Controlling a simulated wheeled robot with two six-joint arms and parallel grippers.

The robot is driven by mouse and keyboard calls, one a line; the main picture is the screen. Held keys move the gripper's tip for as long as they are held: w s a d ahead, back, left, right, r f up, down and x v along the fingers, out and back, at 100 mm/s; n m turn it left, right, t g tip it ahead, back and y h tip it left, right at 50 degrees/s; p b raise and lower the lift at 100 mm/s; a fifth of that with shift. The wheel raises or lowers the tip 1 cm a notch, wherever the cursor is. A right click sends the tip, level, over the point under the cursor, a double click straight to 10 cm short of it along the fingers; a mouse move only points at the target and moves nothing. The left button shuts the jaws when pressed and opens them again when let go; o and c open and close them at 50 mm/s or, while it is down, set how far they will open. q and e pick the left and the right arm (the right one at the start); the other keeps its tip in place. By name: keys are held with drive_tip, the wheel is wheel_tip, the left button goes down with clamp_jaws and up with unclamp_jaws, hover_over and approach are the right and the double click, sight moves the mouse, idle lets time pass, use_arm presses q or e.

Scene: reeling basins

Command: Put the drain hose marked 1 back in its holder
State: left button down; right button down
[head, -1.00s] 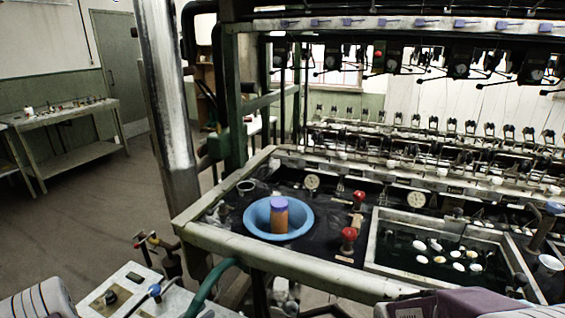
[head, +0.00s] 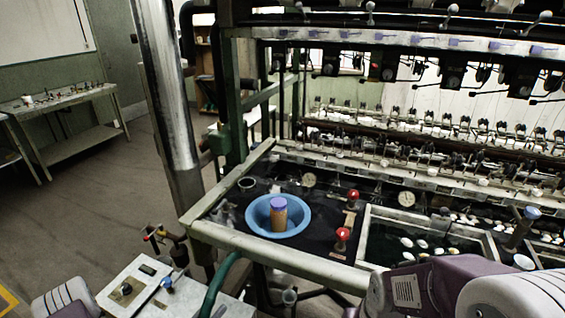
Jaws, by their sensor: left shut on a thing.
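A green hose (head: 216,287) hangs from the front frame of the reeling bench and runs down behind a white box. I can read no number on it, and its lower end is hidden. I cannot make out its holder. My left arm comes in at the bottom left corner; only a dark part of my left gripper (head: 74,311) shows at the bottom edge, left of the white box. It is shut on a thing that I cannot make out. My right arm crosses the bottom right corner, and its gripper is not in view.
The white box (head: 148,272) with knobs stands at the bench's front left. A blue basin (head: 304,218) holds a tan jar with a purple lid (head: 279,204). Red knobs (head: 342,236) and a sunken basin with pale cocoons lie right of it. A steel post (head: 165,110) rises at left.

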idle(0.6)
use_arm(q)
drive_tip(key=shift+a+f+y, duration=0.1)
drive_tip(key=shift+a+y, duration=0.1)
drive_tip(key=shift+y, duration=0.1)
drive_tip(key=w+d+f+h+b, duration=0.1)
drive_tip(key=w+d+f+b, duration=0.2)
drive_tip(key=w+b, duration=0.6)
drive_tip(key=w+a+f+b, duration=0.1)
drive_tip(key=a+f, duration=0.9)
drive_tip(key=a, duration=0.1)
drive_tip(key=shift+w+a+f+m+b, duration=0.15)
drive_tip(key=shift+a+f+m+b, duration=0.05)
drive_tip(key=shift+f+m+b, duration=0.1)
